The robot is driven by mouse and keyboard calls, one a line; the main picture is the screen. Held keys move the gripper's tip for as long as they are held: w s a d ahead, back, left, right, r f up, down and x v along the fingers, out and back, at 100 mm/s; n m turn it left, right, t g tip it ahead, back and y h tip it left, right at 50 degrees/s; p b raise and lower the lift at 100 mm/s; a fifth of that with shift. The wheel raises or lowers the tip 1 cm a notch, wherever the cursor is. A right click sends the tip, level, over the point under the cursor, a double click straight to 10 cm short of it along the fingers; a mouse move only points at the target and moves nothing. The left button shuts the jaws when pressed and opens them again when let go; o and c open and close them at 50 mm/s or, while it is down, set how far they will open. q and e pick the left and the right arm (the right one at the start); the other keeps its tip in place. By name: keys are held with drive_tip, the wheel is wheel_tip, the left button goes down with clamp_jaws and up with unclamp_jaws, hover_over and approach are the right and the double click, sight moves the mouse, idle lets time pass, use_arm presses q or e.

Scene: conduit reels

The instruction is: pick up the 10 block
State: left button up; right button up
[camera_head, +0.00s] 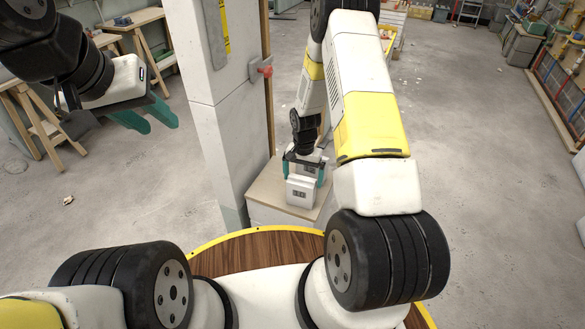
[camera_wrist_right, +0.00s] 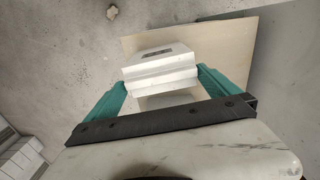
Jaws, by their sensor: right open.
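A white block (camera_head: 300,192) with a small dark label on its front stands on a light-topped cabinet (camera_head: 262,188); the label is too small to read for sure. My right gripper (camera_head: 305,172) is open at the block, with its teal fingers to either side of it. In the right wrist view the block (camera_wrist_right: 160,66) lies between and just beyond the fingertips (camera_wrist_right: 163,82), and I cannot tell whether they touch it. My left gripper (camera_head: 155,118) is open and empty, held in the air at the left, far from the block.
Wooden trestles (camera_head: 30,110) and a workbench (camera_head: 135,22) stand at the far left.

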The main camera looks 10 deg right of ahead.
sight(301, 190)
drive_tip(key=f, duration=0.6)
drive_tip(key=shift+s+a+f, duration=0.25)
drive_tip(key=shift+s+f, duration=0.05)
drive_tip(key=c, duration=1.8)
